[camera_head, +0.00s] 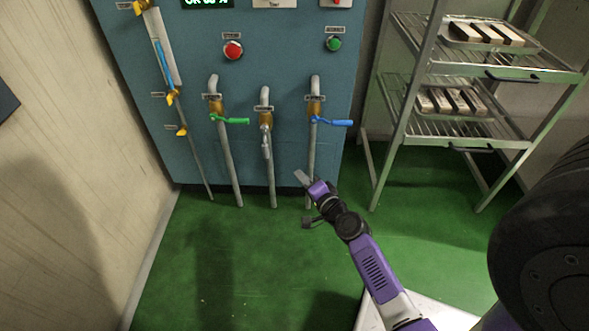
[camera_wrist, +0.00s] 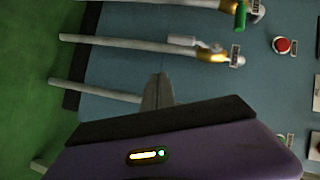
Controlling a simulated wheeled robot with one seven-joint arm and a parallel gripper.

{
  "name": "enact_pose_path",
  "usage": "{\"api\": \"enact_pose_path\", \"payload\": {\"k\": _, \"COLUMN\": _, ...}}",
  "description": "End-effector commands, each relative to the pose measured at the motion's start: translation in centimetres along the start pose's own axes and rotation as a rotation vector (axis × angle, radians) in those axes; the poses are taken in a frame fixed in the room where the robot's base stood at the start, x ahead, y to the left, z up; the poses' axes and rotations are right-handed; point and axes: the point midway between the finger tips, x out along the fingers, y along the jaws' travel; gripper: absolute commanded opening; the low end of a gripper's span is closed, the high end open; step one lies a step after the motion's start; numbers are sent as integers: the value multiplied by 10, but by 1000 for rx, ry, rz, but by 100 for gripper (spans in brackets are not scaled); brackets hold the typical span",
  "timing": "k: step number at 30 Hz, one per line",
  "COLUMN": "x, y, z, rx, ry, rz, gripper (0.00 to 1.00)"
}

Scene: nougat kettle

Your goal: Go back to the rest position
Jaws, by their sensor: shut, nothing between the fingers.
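My gripper (camera_head: 302,178) is at the end of my purple and black arm, in front of the lower part of the blue panel in the head view. In the wrist view the fingers of my gripper (camera_wrist: 158,90) are together, with nothing seen between them. They point toward the panel and its pipes and appear apart from them. The blue panel (camera_head: 285,60) carries a green-handled valve (camera_head: 235,120), a grey-handled valve (camera_head: 266,145) and a blue-handled valve (camera_head: 335,122) on vertical pipes. The grey handle also shows in the wrist view (camera_wrist: 182,41).
A red button (camera_head: 233,50) and a green button (camera_head: 334,44) sit above the valves. A yellow-handled gauge pipe (camera_head: 165,65) is at the left. A metal rack (camera_head: 455,130) with trays of bars stands at the right. Green floor (camera_head: 200,260) is clear at front left, beside a pale wall (camera_head: 60,150).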

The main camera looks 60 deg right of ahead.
Motion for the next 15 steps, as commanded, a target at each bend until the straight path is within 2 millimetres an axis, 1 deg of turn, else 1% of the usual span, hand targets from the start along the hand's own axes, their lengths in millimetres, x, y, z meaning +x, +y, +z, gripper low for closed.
{"api": "enact_pose_path", "payload": {"k": 1, "x": -7, "y": 2, "z": 1, "rx": 0, "ry": -1, "rz": 0, "gripper": 0}}
{"api": "enact_pose_path", "payload": {"k": 3, "x": -13, "y": 4, "z": 1, "rx": -1, "ry": -1, "rz": 0, "gripper": 0}}
{"api": "enact_pose_path", "payload": {"k": 6, "x": -19, "y": 4, "z": 1, "rx": 1, "ry": 0, "rz": -1, "gripper": 0}}
{"api": "enact_pose_path", "payload": {"k": 15, "x": -21, "y": 4, "z": 1, "rx": -1, "ry": 0, "rz": -1, "gripper": 0}}
